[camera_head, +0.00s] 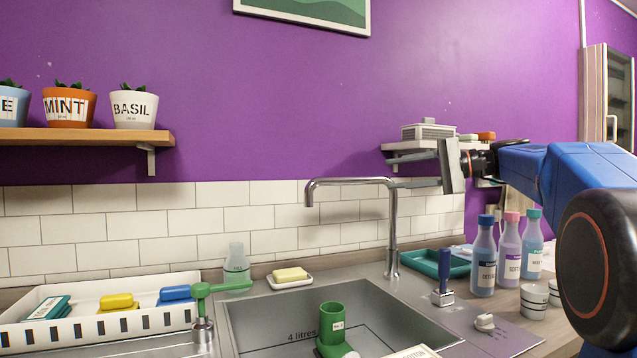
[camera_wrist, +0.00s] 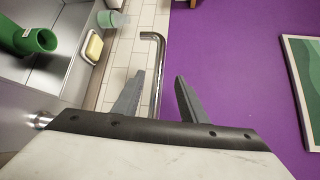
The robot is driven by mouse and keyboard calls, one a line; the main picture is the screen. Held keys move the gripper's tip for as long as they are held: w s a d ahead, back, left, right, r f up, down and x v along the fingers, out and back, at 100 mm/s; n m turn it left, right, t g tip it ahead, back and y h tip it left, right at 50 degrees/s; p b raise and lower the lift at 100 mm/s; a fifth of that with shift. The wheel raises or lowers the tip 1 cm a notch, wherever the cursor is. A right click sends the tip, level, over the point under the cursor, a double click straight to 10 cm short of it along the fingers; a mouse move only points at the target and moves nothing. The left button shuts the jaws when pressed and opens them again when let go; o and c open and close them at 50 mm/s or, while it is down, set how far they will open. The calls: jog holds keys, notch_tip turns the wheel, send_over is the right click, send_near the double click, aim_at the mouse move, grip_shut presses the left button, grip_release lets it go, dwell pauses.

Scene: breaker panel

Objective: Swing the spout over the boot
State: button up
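The chrome spout (camera_head: 350,181) reaches left from its upright post (camera_head: 392,235) and turns down at its tip, above the back of the sink. The green boot (camera_head: 332,325) stands in the sink, lower and nearer than the spout tip; it also shows in the wrist view (camera_wrist: 38,40). My gripper (camera_head: 405,183) is at the right end of the spout, near the top of the post, pointing left. In the wrist view my gripper (camera_wrist: 153,90) is open, and the spout (camera_wrist: 159,62) shows between its fingers. I cannot tell whether they touch it.
A green-handled lever (camera_head: 215,288) stands at the sink's left edge beside a white basket (camera_head: 90,317). Soap (camera_head: 291,274) sits behind the sink. A wall shelf (camera_head: 410,155) is behind my gripper.

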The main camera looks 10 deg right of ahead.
aim_at(341, 180)
jog(key=x, duration=1.7)
jog(key=shift+a, duration=0.15)
grip_shut()
